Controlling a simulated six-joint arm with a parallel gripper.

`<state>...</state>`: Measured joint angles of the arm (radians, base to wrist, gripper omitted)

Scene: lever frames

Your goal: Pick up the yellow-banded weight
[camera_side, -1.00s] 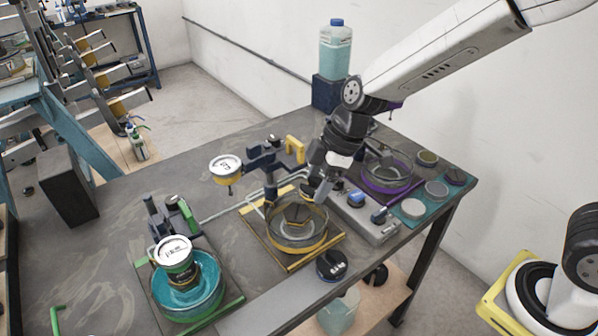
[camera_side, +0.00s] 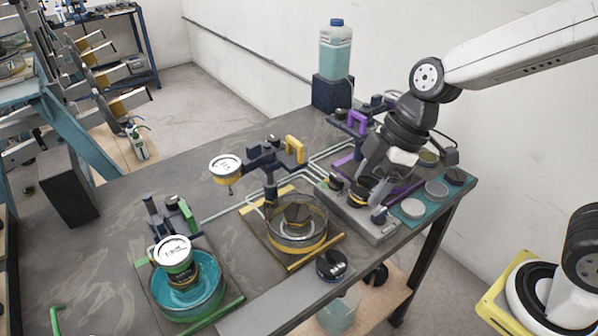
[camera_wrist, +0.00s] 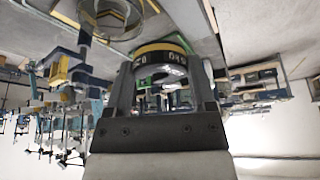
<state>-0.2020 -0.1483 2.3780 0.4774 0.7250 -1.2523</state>
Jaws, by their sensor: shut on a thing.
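The yellow-banded weight (camera_wrist: 163,49) is a black ring-like piece with a yellow band and pale numbers. It sits between the two fingers of my gripper (camera_wrist: 162,68) in the wrist view. My gripper is shut on it. In the side view my gripper (camera_side: 364,184) points down above the grey block with knobs (camera_side: 375,231), right of the yellow station. The yellow station's glass bowl (camera_side: 300,243) holds a dark piece.
A green station with a teal-filled bowl (camera_side: 195,305) and a round gauge stands at the left. A purple station (camera_side: 357,122) is behind my gripper, partly hidden. Pale discs (camera_side: 413,208) lie on a teal mat at the right edge. A dark round knob (camera_side: 331,265) is at the front edge.

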